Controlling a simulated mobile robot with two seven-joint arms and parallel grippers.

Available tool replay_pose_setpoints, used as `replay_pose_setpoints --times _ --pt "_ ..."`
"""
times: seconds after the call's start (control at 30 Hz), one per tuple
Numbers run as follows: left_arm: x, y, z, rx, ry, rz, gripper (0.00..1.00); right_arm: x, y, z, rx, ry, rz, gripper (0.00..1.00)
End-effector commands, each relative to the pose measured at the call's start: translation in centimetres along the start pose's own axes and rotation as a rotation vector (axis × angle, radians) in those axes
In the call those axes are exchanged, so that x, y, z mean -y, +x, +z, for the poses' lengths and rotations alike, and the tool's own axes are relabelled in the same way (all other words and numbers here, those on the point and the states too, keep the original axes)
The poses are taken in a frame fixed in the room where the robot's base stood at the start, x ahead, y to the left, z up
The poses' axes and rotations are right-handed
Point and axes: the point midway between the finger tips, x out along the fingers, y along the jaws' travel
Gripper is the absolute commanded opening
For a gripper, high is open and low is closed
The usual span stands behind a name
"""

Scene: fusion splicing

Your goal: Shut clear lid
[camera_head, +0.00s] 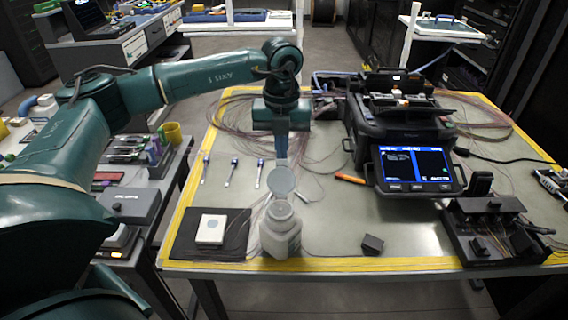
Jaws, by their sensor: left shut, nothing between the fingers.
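A whitish translucent bottle (280,238) stands upright near the front edge of the table. Its round clear lid (281,180) stands raised above and behind the bottle's neck, so it looks open. My left gripper (281,158) points down just behind the lid, with its fingers shut and empty. The fingertips are very close to the lid's upper rim; I cannot tell whether they touch it. My right gripper is not in view.
A black fusion splicer (398,125) with a lit screen stands right of the bottle. A dark mat (183,243) with a white box lies left of it. A small black block (372,244), an orange pen (350,179) and loose fibres (225,125) lie around.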

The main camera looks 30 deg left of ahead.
Motion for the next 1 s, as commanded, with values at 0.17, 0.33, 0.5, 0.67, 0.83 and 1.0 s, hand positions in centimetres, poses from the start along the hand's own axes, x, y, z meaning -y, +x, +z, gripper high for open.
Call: replay_pose_setpoints --times 0.17,0.33,0.5,0.67,0.83,1.0 --pt "0.0 0.0 0.0 0.0 0.0 0.0 0.0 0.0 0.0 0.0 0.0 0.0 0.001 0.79" --pt "0.0 0.0 -0.4 -0.001 0.0 0.0 0.0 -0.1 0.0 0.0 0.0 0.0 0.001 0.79" --pt "0.0 0.1 -1.3 -0.001 0.001 0.0 0.0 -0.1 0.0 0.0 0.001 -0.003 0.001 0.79" --pt "0.0 0.1 -2.1 -0.001 0.002 0.0 0.0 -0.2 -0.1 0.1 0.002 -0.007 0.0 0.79" --pt "0.0 0.2 -3.0 -0.001 0.001 0.0 0.0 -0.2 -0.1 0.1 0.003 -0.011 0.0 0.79" --pt "0.0 0.3 -3.9 -0.002 0.002 0.001 0.0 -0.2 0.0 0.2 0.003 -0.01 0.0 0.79"
